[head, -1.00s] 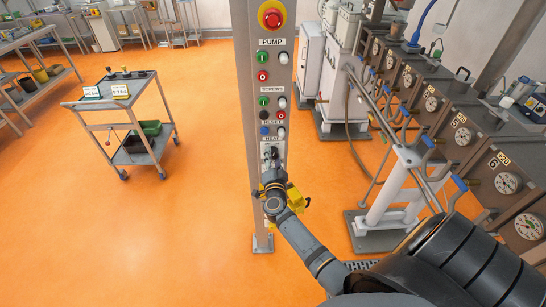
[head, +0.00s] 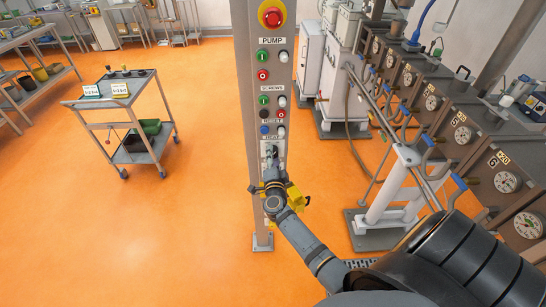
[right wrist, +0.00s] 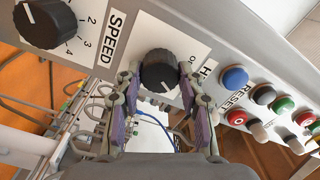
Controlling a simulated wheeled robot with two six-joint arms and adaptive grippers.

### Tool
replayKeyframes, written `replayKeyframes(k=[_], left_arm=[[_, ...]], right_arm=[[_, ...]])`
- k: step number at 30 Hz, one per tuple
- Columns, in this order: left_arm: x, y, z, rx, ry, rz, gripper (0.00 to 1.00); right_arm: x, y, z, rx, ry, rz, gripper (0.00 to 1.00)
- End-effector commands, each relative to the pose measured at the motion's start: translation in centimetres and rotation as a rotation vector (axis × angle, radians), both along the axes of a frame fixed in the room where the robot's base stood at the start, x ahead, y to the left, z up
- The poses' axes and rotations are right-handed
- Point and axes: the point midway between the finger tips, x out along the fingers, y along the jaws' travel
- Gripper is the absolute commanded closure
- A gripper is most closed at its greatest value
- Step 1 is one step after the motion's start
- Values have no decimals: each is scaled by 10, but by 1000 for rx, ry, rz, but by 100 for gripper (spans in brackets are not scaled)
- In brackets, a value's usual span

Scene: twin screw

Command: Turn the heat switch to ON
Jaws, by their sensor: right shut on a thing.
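The heat switch (right wrist: 160,72) is a round black knob on a white plate in the right wrist view. Its label is partly covered, with an "H" and an "O" showing to the right of the knob. My right gripper (right wrist: 160,80) has one finger on each side of the knob and is shut on it. In the head view my right gripper (head: 271,156) is at the low end of the control post (head: 243,100), just under the HEAT label, and hides the knob. I cannot read which way the knob points. My left gripper is not in view.
A SPEED dial (right wrist: 48,22) sits beside the switch in the right wrist view. A blue button (right wrist: 235,78) and several others lie on the other side. On the post are PUMP buttons and a red emergency stop (head: 272,17). A cart (head: 130,110) stands left on open floor.

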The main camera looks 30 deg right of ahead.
Motion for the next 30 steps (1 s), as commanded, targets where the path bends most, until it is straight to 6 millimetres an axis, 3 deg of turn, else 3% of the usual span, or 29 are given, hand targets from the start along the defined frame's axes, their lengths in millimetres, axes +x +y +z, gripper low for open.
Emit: replayKeyframes(k=[1, 2, 6, 17, 20, 30], left_arm=[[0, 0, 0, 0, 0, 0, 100], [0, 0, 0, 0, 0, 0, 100], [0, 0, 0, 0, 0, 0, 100], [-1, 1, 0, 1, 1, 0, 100], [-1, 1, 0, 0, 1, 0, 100], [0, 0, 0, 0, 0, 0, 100]], right_arm=[[0, 0, -1, 3, 1, 0, 93], [0, 0, -1, 3, 1, 0, 59], [0, 0, -1, 2, 1, 0, 40], [-3, 2, 0, 2, 1, 0, 38], [-16, 10, -2, 4, 2, 1, 38], [-83, 51, -2, 3, 4, -1, 38]])
